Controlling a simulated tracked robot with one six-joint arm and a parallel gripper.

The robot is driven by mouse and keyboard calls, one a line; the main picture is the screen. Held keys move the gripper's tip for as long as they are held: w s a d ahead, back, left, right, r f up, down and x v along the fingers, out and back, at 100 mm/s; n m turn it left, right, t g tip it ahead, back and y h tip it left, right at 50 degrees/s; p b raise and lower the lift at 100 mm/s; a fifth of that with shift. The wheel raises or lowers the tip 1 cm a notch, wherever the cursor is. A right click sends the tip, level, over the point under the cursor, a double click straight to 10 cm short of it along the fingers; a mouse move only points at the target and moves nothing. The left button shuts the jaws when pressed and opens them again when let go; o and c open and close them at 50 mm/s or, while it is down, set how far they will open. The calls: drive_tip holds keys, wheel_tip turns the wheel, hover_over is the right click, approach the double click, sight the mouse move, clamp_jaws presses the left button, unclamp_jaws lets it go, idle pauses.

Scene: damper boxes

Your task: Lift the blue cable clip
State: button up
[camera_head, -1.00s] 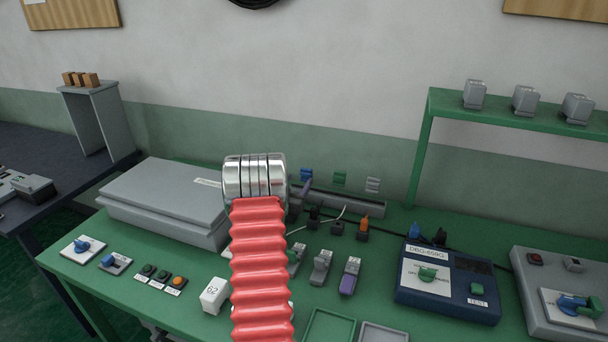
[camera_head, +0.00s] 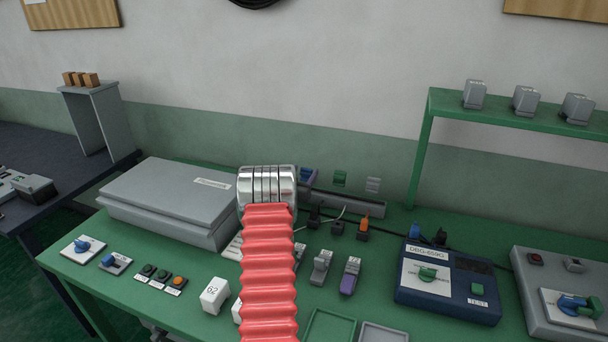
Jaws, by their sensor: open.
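The blue cable clip (camera_head: 308,174) is on the grey rail at the back of the green bench, just right of the silver end of my arm. Its left part is covered by my arm. A green clip (camera_head: 340,178) and a grey clip (camera_head: 373,185) are in a row to its right. My red ribbed arm and its silver end stand in front of the rail. My gripper's jaws are hidden behind them, so I cannot see whether they touch the blue clip.
A grey box (camera_head: 170,200) lies left of my arm. Several small connectors and a black cable lie in front of the rail (camera_head: 350,203). A dark blue tester (camera_head: 448,285) stands to the right. A green shelf (camera_head: 520,115) rises at the back right.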

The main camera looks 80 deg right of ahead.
drive_tip(key=c, duration=1.1)
drive_tip(key=shift+o, duration=0.2)
drive_tip(key=shift+d+r, duration=0.1)
drive_tip(key=shift+r, duration=0.05)
drive_tip(key=shift+s+d+r+y, duration=0.1)
drive_tip(key=shift+d+r+y, duration=0.2)
drive_tip(key=shift+y, duration=0.4)
drive_tip(key=shift+s+d+y, duration=0.3)
drive_tip(key=shift+d+y, duration=0.45)
drive_tip(key=shift+y, duration=0.45)
drive_tip(key=shift+w+d+y, duration=0.1)
drive_tip(key=shift+d+y, duration=0.05)
drive_tip(key=shift+y, duration=0.25)
drive_tip(key=o, duration=1.1)
drive_tip(key=shift+w, duration=0.1)
drive_tip(key=shift+c, duration=0.2)
